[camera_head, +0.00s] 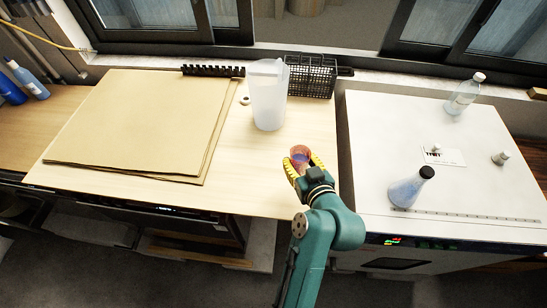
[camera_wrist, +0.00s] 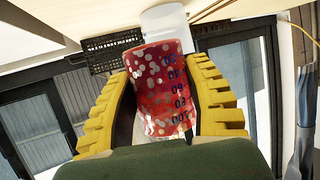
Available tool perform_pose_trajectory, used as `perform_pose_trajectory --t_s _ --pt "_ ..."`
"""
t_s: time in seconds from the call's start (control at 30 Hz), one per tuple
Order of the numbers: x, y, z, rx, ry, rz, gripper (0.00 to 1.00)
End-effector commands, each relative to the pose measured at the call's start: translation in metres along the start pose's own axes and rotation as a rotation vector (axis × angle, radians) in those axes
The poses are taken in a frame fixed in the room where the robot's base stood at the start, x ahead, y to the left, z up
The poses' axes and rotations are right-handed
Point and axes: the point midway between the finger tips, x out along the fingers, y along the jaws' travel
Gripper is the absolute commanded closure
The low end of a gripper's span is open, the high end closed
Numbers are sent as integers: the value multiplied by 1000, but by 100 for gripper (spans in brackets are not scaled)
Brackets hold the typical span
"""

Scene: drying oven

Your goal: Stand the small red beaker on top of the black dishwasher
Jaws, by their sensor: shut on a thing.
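The small red beaker (camera_head: 300,153) is between the yellow fingers of my gripper (camera_head: 302,163), near the right end of the wooden counter. In the wrist view the beaker (camera_wrist: 160,88) is red with pale dots and dark numbers, and my gripper (camera_wrist: 161,75) is shut on its sides. I cannot tell whether its base touches the counter. A black appliance front with a small lit display, seemingly the dishwasher (camera_head: 150,213), shows under the front edge of the wooden counter (camera_head: 250,190). Its own top is hidden by the counter.
A tall white pitcher (camera_head: 268,100) and a black rack (camera_head: 312,78) stand behind the beaker. Brown sheets (camera_head: 140,120) cover the counter's left part. Right, across a gap, a white oven top (camera_head: 460,190) bears a blue-filled flask (camera_head: 408,190) and a clear bottle (camera_head: 463,95).

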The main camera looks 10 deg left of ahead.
Motion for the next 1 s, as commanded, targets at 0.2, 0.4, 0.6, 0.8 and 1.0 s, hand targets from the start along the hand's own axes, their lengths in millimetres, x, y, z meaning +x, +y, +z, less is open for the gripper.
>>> perform_pose_trajectory --t_s 0.2,0.4,0.6,0.8,1.0 --pt "17 0 44 4 -4 -1 87" --pt "26 0 65 2 -3 0 87" --pt "37 0 91 2 -1 1 87" --pt "37 0 91 1 -1 1 87" --pt "38 0 93 1 -2 0 36"
